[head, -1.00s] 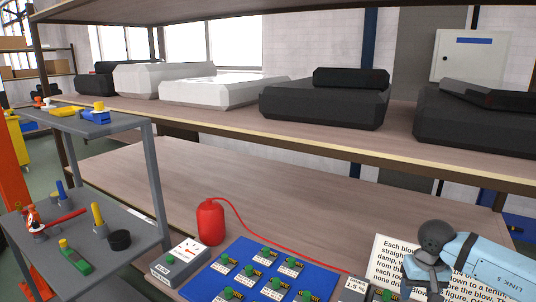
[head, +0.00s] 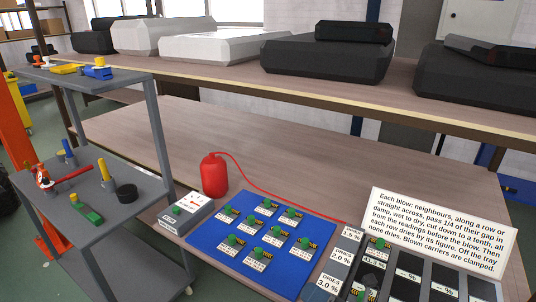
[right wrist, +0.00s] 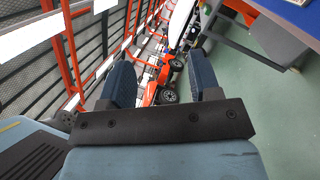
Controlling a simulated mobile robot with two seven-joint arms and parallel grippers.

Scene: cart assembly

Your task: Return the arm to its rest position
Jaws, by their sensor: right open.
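My right gripper (right wrist: 160,78) shows in the right wrist view, with its two blue-grey fingers apart and nothing between them. Past the fingers are an orange-red wheeled machine and floor, well away from them. My right arm does not show clearly in the head view. My left gripper is in neither view. In the head view, several green-knobbed carriers (head: 268,231) stand on a blue mat (head: 238,262).
A red blower bulb (head: 214,176) with a red hose stands on the bench (head: 160,130), left of a white instruction card (head: 440,232). A gauge box (head: 185,212) is by the mat. A grey cart (head: 130,205) holds tools at the left. Dark and white cases line the upper shelf.

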